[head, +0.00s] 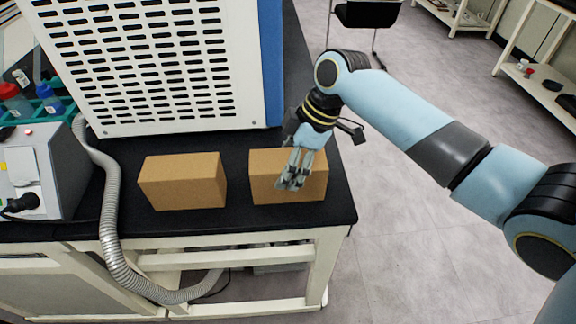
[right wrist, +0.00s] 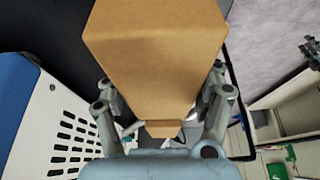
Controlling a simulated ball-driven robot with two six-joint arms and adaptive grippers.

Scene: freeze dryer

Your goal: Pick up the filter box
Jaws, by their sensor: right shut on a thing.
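Two plain brown cardboard boxes are on the black bench top in the head view. The right box (head: 263,182) is in my right gripper (head: 291,183), whose fingers are shut on it from above. In the right wrist view the held box (right wrist: 158,60) fills the upper middle, between the fingers on either side. It appears at or just above the bench; I cannot tell if it touches. The left box (head: 183,183) sits apart, a short gap away. No label shows which one is the filter box. My left gripper is not in view.
A large white vented machine (head: 160,60) stands right behind the boxes. A ribbed grey hose (head: 112,220) runs down over the bench front at left, beside a grey device (head: 45,165). The bench's right edge is close to the held box; open floor (head: 400,220) lies beyond.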

